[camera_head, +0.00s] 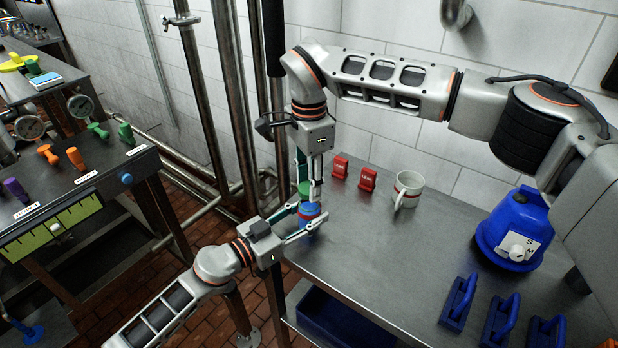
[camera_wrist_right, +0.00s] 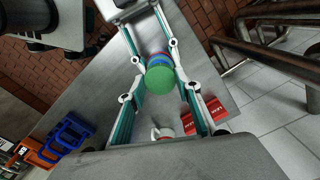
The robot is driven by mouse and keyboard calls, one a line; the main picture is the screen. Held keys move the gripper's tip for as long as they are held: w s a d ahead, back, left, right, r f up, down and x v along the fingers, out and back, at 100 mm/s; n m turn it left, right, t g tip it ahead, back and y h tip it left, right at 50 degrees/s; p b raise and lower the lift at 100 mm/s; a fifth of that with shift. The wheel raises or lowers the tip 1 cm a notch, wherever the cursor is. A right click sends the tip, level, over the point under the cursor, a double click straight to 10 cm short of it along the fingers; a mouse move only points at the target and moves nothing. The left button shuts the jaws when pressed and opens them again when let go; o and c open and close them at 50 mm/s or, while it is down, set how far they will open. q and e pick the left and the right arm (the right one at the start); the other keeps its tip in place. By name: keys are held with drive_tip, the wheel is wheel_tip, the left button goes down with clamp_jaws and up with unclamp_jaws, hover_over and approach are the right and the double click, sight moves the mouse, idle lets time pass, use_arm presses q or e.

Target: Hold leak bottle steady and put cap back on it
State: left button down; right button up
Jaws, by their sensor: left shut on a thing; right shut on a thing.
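The leak bottle (camera_head: 309,212), blue, is near the left edge of the steel table. My left gripper (camera_head: 306,216) comes in from the lower left and is shut on it. The green cap (camera_head: 303,188) is directly above the bottle, between the fingers of my right gripper (camera_head: 308,186), which points down and is shut on it. In the right wrist view the round green cap (camera_wrist_right: 160,88) covers most of the blue bottle (camera_wrist_right: 157,61). Whether the cap touches the bottle's top or is seated on it, I cannot tell.
Two red tags (camera_head: 340,166) and a white mug (camera_head: 408,188) stand behind and right of the bottle. A blue container (camera_head: 514,228) and several blue handled blocks (camera_head: 458,301) are farther right. Pipes (camera_head: 237,95) rise behind the table's left edge. The table's middle is clear.

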sight(309, 212)
idle(0.4)
drive_tip(key=shift+f, duration=0.85)
drive_tip(key=shift+f, duration=0.6)
